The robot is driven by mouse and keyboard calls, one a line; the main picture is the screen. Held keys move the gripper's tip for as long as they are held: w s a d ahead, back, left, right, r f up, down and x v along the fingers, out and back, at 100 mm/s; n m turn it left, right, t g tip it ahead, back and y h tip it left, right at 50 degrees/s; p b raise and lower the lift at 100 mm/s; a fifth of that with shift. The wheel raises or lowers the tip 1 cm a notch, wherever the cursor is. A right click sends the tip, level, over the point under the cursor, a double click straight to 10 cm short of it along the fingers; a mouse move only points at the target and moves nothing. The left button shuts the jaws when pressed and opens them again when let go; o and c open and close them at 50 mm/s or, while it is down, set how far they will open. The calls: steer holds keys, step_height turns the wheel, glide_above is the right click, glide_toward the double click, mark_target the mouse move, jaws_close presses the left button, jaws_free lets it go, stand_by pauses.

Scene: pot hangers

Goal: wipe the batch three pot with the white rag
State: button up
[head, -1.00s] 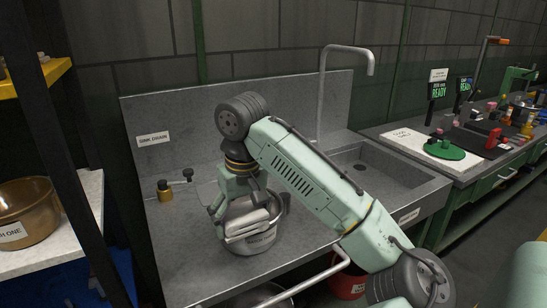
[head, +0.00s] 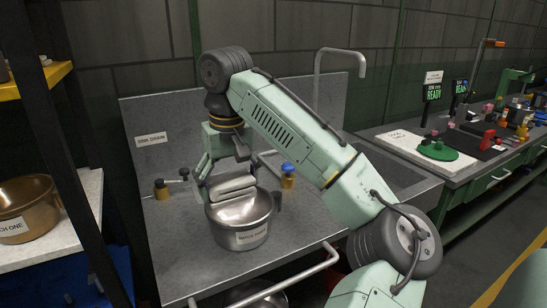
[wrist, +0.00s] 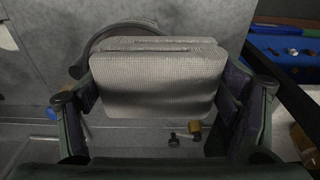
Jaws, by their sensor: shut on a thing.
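The metal pot (head: 239,238) stands upright on the grey sink drain board, with a white label on its front that seems to read batch three. My gripper (head: 231,180) is shut on the folded white rag (head: 233,186). The rag is at the pot's back rim, on the left half of the opening; I cannot tell whether it touches. The pot's shiny inside shows in front of it. In the wrist view the rag (wrist: 155,80) fills the middle between my fingers and hides most of what is below.
Small brass-coloured valves (head: 161,189) stand left of the pot, and a blue-topped one (head: 288,175) stands to its right. The faucet (head: 318,95) rises behind my arm. A brass pot (head: 28,208) sits on the left shelf. The drain board's front is clear.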

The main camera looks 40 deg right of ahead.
steer(key=shift+r, duration=3)
steer(key=shift+a, duration=0.1)
